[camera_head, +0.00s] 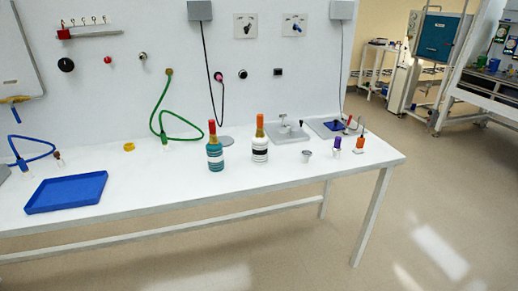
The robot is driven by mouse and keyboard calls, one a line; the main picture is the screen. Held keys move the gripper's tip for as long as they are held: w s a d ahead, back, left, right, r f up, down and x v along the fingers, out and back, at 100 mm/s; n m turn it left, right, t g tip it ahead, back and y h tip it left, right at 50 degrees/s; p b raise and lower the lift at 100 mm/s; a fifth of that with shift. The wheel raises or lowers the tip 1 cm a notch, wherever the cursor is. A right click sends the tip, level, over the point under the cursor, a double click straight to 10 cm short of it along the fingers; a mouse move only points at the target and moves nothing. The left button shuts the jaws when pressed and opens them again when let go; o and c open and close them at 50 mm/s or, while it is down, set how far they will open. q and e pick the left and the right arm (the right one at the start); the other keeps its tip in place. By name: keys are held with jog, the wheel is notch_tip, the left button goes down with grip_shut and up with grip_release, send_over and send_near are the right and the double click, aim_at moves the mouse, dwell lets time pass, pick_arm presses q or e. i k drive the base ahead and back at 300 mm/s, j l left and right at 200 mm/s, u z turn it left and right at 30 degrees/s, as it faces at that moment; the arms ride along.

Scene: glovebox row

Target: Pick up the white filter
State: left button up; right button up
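A small pale grey-white cup-shaped piece (307,155) stands on the white table near its front edge, right of the middle. It is too small to tell surely whether it is the white filter. No other plain white loose piece stands out clearly. Neither of my grippers is in view.
On the white table (150,190) stand a teal bottle (215,154), a white bottle with an orange top (260,146), a purple-topped vial (337,146), an orange-based piece (360,144) and a blue tray (66,192). A green hose (180,138) hangs behind. Floor in front is clear.

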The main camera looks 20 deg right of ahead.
aim_at(260, 141)
jog(key=i+l, duration=0.9)
